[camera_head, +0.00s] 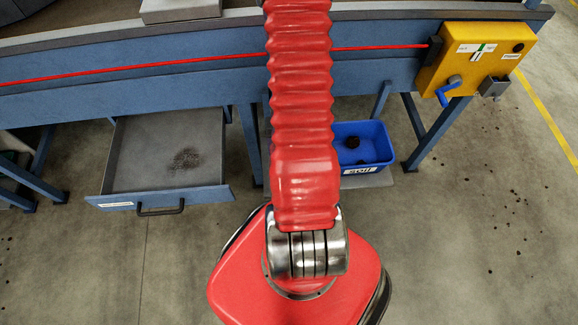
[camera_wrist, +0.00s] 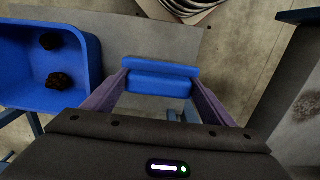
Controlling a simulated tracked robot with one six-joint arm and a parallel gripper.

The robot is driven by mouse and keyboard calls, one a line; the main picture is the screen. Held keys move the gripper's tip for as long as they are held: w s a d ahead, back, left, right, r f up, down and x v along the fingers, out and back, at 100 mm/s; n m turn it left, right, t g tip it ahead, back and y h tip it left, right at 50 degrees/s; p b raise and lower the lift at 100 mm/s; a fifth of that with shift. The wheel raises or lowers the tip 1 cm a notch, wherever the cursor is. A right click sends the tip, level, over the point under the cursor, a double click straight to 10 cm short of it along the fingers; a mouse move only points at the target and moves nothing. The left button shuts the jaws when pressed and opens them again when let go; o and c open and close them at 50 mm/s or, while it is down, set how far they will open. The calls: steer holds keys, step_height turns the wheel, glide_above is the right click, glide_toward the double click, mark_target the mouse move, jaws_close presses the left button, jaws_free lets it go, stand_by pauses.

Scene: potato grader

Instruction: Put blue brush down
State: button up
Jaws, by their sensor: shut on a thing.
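In the wrist view my gripper (camera_wrist: 160,85) is shut on the blue brush (camera_wrist: 160,82), with one finger at each end of it. The brush shows as a blue block between the fingertips; its bristles cannot be made out. A grey surface lies beyond it in the picture, and whether the brush touches that surface cannot be told. In the head view my red arm covers the middle, and the gripper and brush are hidden behind it.
A blue bin (camera_head: 362,168) labelled SOIL holds dark clods; it also shows in the wrist view (camera_wrist: 88,98). An open grey drawer (camera_head: 140,165) with dirt in it juts out at left. A yellow control box (camera_head: 480,62) with a blue lever is at right on the blue grader frame (camera_head: 200,80).

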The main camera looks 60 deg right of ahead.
steer(key=shift+f, duration=2.8)
steer(key=shift+f, duration=2.1)
steer(key=o, duration=1.4)
steer(key=shift+r, duration=0.1)
steer(key=shift+w+d+r, duration=0.1)
steer(key=shift+r, duration=5.85)
